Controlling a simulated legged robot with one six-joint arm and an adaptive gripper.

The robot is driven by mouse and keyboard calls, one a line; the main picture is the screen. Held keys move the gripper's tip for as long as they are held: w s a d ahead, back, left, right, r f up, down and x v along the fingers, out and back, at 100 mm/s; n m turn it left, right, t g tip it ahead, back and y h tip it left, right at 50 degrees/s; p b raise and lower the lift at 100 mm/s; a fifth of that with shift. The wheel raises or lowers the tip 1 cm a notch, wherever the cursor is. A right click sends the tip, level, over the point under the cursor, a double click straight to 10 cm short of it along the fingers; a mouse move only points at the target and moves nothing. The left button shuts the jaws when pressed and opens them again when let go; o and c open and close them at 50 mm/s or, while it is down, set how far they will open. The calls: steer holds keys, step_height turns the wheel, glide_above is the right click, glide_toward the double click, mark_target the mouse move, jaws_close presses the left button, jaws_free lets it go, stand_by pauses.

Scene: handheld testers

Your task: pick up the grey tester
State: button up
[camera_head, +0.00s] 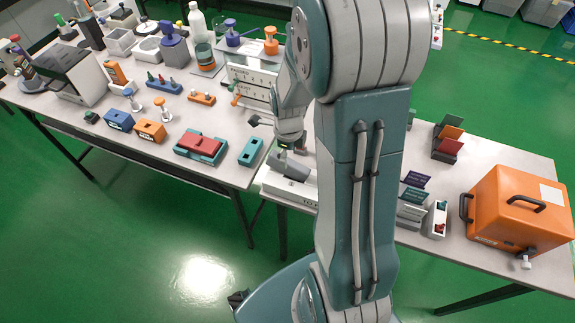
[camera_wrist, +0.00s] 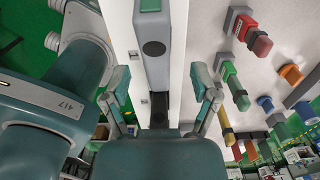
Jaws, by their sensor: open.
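The grey tester (camera_head: 291,166) lies on a white stand (camera_head: 272,184) near the front edge of the table, partly hidden by my arm in the head view. In the wrist view the grey tester (camera_wrist: 157,72) runs down the middle, with a dark round spot on it and a green patch at its top end. My gripper (camera_wrist: 158,84) is open, with one finger on each side of the tester and gaps showing between. Contact is not visible. In the head view my gripper (camera_head: 284,146) shows just above the tester, partly hidden by my arm.
A teal block (camera_head: 250,152) and a red-and-teal case (camera_head: 201,147) lie left of the stand. A white labelled rack (camera_head: 250,80) stands behind. An orange case (camera_head: 520,208) and small card holders (camera_head: 412,195) are at the right. The left table's front strip is fairly clear.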

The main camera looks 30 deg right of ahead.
steer(key=f, duration=0.5)
steer(key=shift+a+f, duration=0.15)
steer(key=shift+a, duration=0.05)
jaws_close()
